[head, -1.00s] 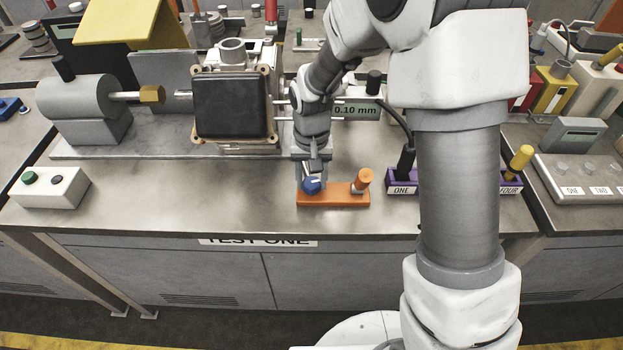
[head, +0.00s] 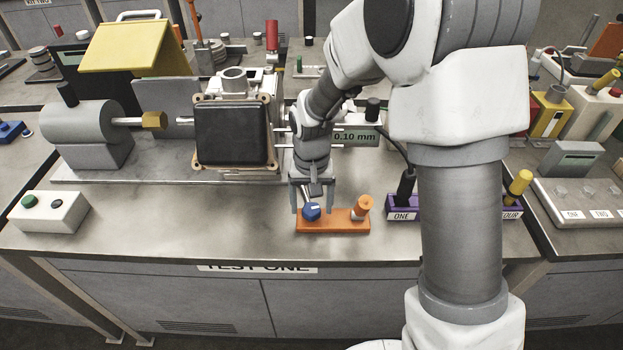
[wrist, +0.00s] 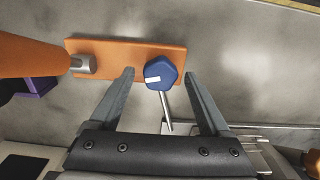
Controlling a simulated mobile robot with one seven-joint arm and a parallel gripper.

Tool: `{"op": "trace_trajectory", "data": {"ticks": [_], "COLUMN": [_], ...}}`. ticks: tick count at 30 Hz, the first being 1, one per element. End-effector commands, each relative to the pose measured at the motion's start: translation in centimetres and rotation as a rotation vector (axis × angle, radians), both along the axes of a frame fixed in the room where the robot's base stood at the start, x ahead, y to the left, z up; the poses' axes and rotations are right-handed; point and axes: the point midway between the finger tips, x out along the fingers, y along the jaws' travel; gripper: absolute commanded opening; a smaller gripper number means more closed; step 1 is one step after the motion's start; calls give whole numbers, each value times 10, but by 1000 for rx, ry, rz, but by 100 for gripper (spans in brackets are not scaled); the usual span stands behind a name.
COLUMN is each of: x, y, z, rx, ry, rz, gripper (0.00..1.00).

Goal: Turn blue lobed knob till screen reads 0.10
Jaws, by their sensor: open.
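The blue lobed knob (head: 312,212) sits on the left part of an orange base (head: 335,226) on the bench. In the wrist view the knob (wrist: 160,73) shows a white mark on its face. My gripper (head: 312,208) is open, with one finger on each side of the knob; in the wrist view the gripper (wrist: 158,75) has visible gaps between both fingers and the knob. The screen (head: 356,138) reads 0.10 mm and is partly hidden at its left by my arm.
An orange handle (head: 362,206) stands on the right of the base. A purple rack (head: 404,214) with ONE and FOUR labels is to the right. A white button box (head: 48,213) sits at far left. The bench between is clear.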

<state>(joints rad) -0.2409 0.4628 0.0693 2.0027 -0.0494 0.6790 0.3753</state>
Motion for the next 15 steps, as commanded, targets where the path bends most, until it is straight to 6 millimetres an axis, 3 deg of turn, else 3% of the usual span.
{"op": "trace_trajectory", "data": {"ticks": [15], "x": [1], "y": [0], "z": [119], "rx": [2], "ry": [-7], "rz": [0], "gripper": [81]}}
